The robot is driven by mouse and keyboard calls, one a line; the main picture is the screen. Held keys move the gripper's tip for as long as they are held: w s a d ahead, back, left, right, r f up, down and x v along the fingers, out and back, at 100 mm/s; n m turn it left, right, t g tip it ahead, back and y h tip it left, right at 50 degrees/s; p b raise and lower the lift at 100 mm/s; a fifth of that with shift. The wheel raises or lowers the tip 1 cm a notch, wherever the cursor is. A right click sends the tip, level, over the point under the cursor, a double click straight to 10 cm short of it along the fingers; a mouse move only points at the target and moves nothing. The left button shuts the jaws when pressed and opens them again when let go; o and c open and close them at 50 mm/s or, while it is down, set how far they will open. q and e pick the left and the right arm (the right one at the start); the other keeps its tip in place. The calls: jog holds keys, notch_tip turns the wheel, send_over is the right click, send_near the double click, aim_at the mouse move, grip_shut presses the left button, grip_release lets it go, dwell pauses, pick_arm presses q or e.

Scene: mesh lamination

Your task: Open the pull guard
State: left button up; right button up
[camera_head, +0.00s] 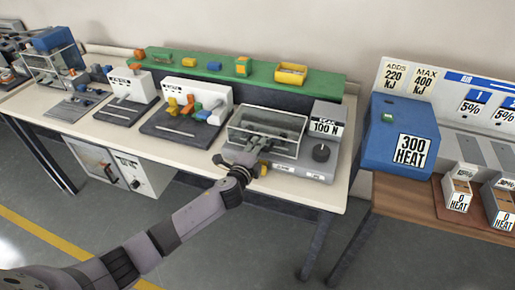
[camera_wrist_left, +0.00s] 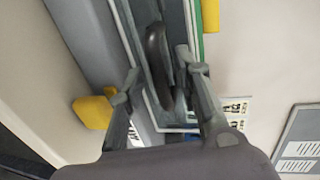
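My left gripper (camera_head: 257,146) is at the guard's front lower edge. In the left wrist view the two fingers (camera_wrist_left: 157,75) are apart, with a dark curved handle (camera_wrist_left: 157,52) between them. The right finger is close to the handle and a gap shows on the left; contact cannot be told. In the head view the gripper hides the handle. My right gripper is not in view.
A black knob (camera_head: 320,152) is on the machine's right side. A yellow part (camera_wrist_left: 92,112) is beside the left finger in the wrist view.

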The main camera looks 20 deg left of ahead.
pick_arm(q)
jog(key=shift+w, duration=0.35)
jog(key=shift+c, duration=0.2)
jog(key=shift+f, duration=0.1)
grip_shut()
dwell(0.4)
